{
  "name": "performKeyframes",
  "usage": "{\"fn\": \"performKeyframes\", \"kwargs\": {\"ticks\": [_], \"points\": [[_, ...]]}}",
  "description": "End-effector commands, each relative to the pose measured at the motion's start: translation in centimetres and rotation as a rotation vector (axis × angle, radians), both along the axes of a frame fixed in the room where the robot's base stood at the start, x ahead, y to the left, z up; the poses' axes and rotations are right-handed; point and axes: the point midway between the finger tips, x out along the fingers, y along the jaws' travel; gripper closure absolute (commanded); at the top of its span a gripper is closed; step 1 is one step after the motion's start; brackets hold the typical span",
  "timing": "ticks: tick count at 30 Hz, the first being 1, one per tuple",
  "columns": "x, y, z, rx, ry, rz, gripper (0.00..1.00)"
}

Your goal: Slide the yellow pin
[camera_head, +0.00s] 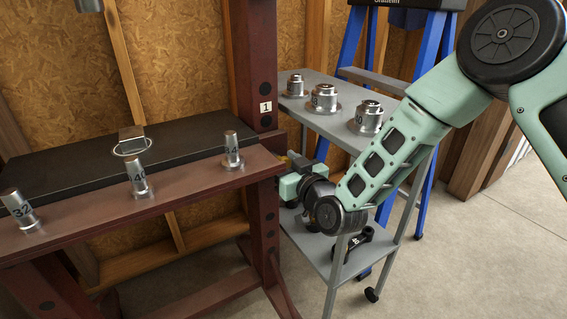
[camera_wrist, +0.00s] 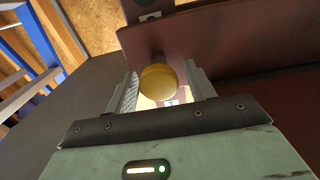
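The yellow pin shows in the wrist view as a round yellow knob (camera_wrist: 159,84) on a dark stem, set in a dark red steel beam (camera_wrist: 220,35). My gripper (camera_wrist: 162,92) is open, with one finger on each side of the knob. Narrow gaps seem to show between the knob and the fingers. In the head view my gripper (camera_head: 289,168) is beside the red press frame's right upright (camera_head: 256,75), at the right end of the cross beam. The pin cannot be made out clearly there.
Numbered metal pieces stand on the press beam (camera_head: 90,218), and several more stand on the grey cart's top shelf (camera_head: 318,125). A black part (camera_head: 358,240) lies on its lower shelf. A blue ladder (camera_head: 428,120) stands behind the cart. Concrete floor (camera_head: 490,250) is clear at right.

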Motion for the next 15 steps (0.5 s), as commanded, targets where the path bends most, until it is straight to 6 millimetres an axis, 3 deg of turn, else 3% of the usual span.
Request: {"fn": "performKeyframes", "kwargs": {"ticks": [8, 15], "points": [[-1.1, -0.7, 0.0, -0.002, 0.001, 0.001, 0.46], [-5.3, -3.6, 0.0, -0.003, 0.003, 0.002, 0.46]]}}
